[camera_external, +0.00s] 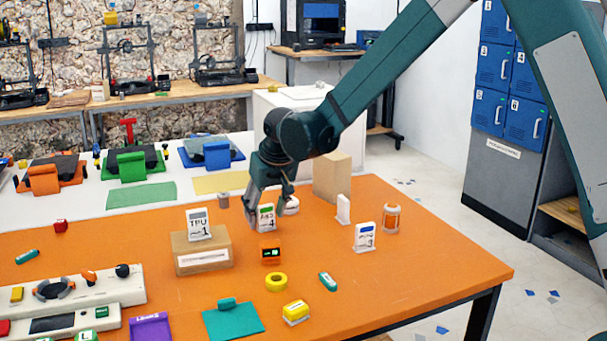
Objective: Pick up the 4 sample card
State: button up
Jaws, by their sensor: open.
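The 4 sample card (266,218) is a small white upright card with a green label and a "4" on it. It stands on the orange table, right of the centre of the picture's left half. My gripper (267,210) is open and low over the card, pointing down, with its fingers at the card's left and right sides. One finger partly hides the card's left edge. I cannot tell whether the fingers touch it.
A TPU card (198,224) stands on a cardboard box (202,252) to the left. An orange device (271,252) sits just in front.

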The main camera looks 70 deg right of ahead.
jog(key=c, duration=0.9)
jog(key=shift+o, duration=0.2)
jog(key=shift+r+p, duration=1.1)
jog(key=shift+r, duration=3.95)
